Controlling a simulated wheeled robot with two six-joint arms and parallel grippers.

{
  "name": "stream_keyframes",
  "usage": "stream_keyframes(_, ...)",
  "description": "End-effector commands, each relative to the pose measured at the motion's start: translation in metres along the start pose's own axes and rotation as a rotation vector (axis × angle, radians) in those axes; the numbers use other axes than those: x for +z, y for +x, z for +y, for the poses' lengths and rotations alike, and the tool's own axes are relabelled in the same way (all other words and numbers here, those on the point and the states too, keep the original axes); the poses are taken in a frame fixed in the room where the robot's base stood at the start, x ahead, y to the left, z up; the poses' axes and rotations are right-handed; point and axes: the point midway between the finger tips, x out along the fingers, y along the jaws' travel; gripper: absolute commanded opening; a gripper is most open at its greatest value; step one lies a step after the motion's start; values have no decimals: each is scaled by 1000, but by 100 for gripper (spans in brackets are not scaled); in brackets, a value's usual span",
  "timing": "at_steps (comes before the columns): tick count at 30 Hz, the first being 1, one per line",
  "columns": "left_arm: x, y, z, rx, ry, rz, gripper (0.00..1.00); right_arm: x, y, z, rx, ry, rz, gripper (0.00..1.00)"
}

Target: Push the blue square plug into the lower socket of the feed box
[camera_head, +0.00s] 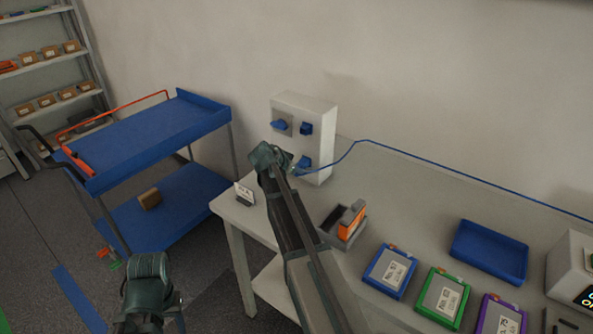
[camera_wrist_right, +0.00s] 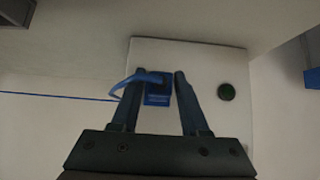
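The white feed box (camera_head: 318,112) stands on the table against the wall. Its front carries several blue parts, among them a lower blue part (camera_head: 304,161). My right gripper (camera_head: 287,166) is in front of the box's lower part. In the right wrist view, the blue square plug (camera_wrist_right: 158,92) sits between the two fingers of my right gripper (camera_wrist_right: 162,78). A narrow gap shows beside the right-hand finger, so it looks open around the plug. The lower socket's opening is hidden, so the plug's depth cannot be told. My left gripper (camera_head: 150,290) hangs low, its fingers unclear.
A blue cable (camera_head: 430,161) runs along the table from the box. A dark round button (camera_wrist_right: 227,92) is beside the plug. An orange block in a grey holder (camera_head: 333,222), coloured cases and a blue tray (camera_head: 489,249) lie right. A blue cart (camera_head: 150,135) stands left.

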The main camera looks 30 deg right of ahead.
Motion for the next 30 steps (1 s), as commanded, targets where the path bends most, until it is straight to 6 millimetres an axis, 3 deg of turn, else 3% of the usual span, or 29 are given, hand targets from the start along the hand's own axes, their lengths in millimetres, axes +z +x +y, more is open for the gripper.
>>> stream_keyframes(1,0,0,0,0,0,0,50,0,0,0,0,0,0,56)
stream_keyframes(3,0,0,0,0,0,0,50,0,0,0,0,0,0,67)
stream_keyframes(14,0,-5,0,0,0,0,50,-1,-6,0,0,-1,0,67)
stream_keyframes(30,4,-77,-7,0,0,0,50,-4,-110,1,0,-1,0,67)
